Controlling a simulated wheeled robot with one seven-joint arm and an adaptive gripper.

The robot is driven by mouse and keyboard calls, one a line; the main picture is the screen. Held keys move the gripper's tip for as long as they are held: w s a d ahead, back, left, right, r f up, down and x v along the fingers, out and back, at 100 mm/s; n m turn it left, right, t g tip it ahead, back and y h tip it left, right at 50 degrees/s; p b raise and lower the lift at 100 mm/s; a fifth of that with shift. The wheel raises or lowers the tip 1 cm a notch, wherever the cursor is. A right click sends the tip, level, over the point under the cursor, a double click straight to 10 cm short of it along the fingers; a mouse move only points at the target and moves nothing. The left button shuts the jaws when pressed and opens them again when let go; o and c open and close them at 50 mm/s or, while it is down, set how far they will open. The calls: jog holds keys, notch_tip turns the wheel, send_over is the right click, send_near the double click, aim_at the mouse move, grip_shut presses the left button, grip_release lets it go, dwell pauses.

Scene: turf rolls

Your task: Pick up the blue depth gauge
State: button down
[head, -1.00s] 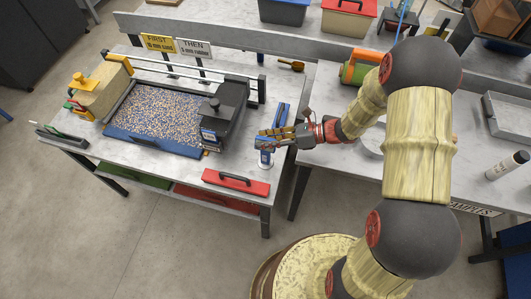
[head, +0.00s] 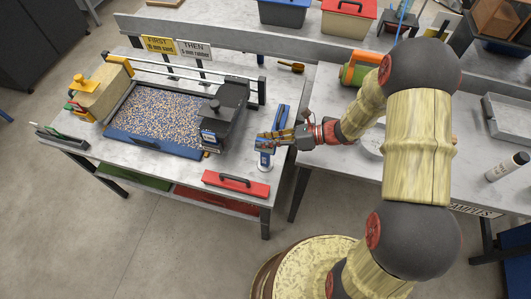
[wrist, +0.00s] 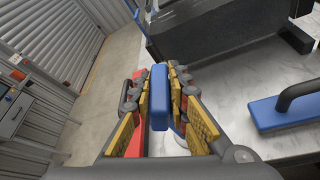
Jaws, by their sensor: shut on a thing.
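The blue depth gauge (head: 265,147) is at the right front of the left table, its blue head above a pale round foot (head: 265,165). My gripper (head: 268,138) reaches it from the right. In the wrist view, the gauge's blue head (wrist: 158,97) sits between the two yellow-padded fingers of my gripper (wrist: 158,92), which are shut on it. Part of the pale foot shows below the head. I cannot tell whether the foot touches the table.
A blue tool with a dark handle (head: 283,117) lies just behind the gauge. A red tool (head: 236,184) lies at the front edge. A second table (head: 330,170) is to the right.

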jog(key=shift+d+f, duration=0.1)
jog(key=shift+f, duration=0.05)
dwell(0.7)
notch_tip(320, 180, up, 4)
jog(key=shift+w+d+f+p, duration=0.1)
jog(key=shift+w+p, duration=0.05)
jog(key=shift+p, duration=0.8)
jog(key=w+d+r+p, duration=0.3)
jog(key=w+d+r, duration=0.6)
jog(key=shift+w+d+r, duration=0.2)
jog(key=shift+w+d, duration=0.05)
jog(key=shift+w, duration=0.1)
jog(key=shift+f, duration=0.1)
